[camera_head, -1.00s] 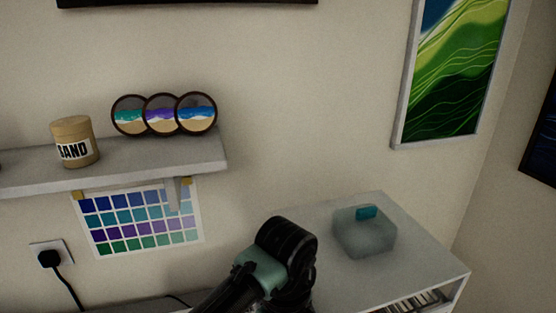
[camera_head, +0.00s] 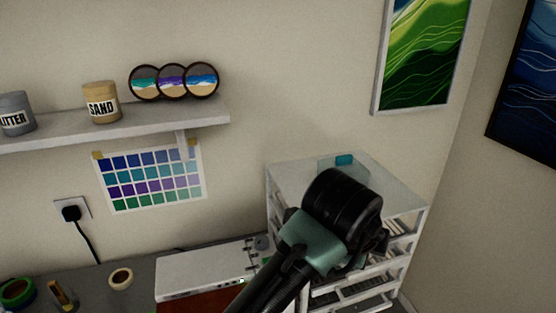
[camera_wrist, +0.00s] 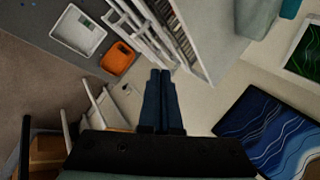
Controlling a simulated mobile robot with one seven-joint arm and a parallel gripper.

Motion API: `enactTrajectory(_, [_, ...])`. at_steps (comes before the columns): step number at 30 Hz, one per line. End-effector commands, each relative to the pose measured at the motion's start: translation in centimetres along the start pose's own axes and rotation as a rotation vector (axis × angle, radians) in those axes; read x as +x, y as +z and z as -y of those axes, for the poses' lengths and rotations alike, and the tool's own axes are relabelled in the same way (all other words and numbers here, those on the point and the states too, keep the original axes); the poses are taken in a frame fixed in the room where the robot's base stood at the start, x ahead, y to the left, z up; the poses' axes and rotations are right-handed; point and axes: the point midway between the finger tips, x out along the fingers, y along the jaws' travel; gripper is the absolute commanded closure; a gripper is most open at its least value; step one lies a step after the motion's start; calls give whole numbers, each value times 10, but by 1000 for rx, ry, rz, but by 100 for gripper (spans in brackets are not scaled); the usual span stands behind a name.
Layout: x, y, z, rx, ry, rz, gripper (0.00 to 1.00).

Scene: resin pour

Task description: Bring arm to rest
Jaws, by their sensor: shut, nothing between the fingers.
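My gripper (camera_wrist: 160,76) shows in the wrist view with its two dark fingers close together, shut and empty. It points past the side of a white shelf unit, with nothing touching the fingertips that I can see. In the head view my black and green arm rises from the bottom and stands in front of the white shelf unit (camera_head: 420,208). The gripper's fingers are hidden there behind my arm.
A wall shelf (camera_head: 150,124) holds a sand jar (camera_head: 101,103) and coasters (camera_head: 172,81). A white device (camera_head: 205,272) and tape roll (camera_head: 120,278) lie on the desk. The wrist view shows an orange tray (camera_wrist: 118,59).

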Motion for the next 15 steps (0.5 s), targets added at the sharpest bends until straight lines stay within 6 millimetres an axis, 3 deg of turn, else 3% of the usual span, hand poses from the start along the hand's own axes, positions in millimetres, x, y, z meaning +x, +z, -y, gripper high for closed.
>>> enactTrajectory(1, [-12,-19,26,-50,-115,-34,100])
enactTrajectory(5, [-70,-52,95,-260,-464,-147,100])
enactTrajectory(9, [-163,-58,144,-534,-847,-328,100])
enactTrajectory(12, [-238,-43,152,-728,-1110,-475,100])
enactTrajectory(15, [-304,-19,139,-880,-1342,-613,100])
